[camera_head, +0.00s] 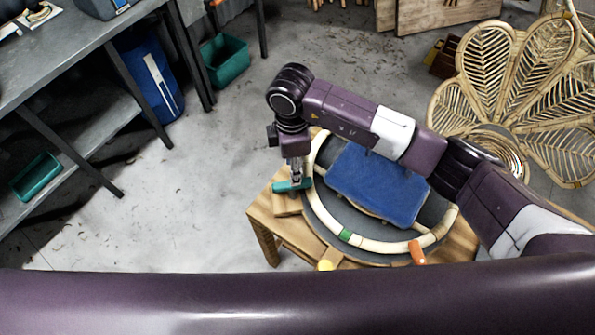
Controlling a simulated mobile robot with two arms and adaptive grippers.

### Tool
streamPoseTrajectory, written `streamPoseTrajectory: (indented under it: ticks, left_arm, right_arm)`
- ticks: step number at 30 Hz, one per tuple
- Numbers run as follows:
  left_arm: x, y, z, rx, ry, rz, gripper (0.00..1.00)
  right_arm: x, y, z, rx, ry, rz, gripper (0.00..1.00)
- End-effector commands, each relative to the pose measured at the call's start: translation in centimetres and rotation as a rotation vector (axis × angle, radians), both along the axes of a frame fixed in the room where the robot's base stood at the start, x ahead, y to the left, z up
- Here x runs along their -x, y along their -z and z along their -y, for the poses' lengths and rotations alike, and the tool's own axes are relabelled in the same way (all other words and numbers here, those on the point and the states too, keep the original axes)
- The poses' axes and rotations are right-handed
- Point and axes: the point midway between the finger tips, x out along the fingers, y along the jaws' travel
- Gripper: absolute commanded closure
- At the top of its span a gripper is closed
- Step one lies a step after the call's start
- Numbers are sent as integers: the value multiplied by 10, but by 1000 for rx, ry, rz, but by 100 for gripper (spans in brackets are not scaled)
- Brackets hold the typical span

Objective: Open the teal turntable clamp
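The teal turntable clamp (281,187) is a short bar at the left edge of the round turntable (424,213), on the wooden stand. My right gripper (295,182) comes down over it from an arm reaching in from the right. Its fingertips are at the teal bar and hide part of it. The fingers are too small to tell whether they are open or shut on it. A pale rattan ring (376,246) with green and orange marks lies around a blue pad (372,186) on the turntable. My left gripper is out of view.
An orange piece (416,252) and a yellow knob (326,265) sit at the turntable's front. A wooden stand (262,217) carries it. A rattan petal chair (520,90) stands at the right. A grey workbench (60,48) is at the left. The floor between is clear.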

Motion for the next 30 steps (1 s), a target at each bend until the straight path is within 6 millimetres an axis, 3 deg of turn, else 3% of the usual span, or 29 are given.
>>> streamPoseTrajectory:
  ticks: [10, 22, 30]
  left_arm:
    - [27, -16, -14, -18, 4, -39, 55]
    - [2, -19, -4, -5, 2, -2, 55]
    - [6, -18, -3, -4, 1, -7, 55]
  right_arm:
    - [1, 51, 0, 0, 1, -3, 64]
    - [1, 62, 0, 0, -2, 0, 64]
    - [1, 62, 0, 0, -1, 0, 94]
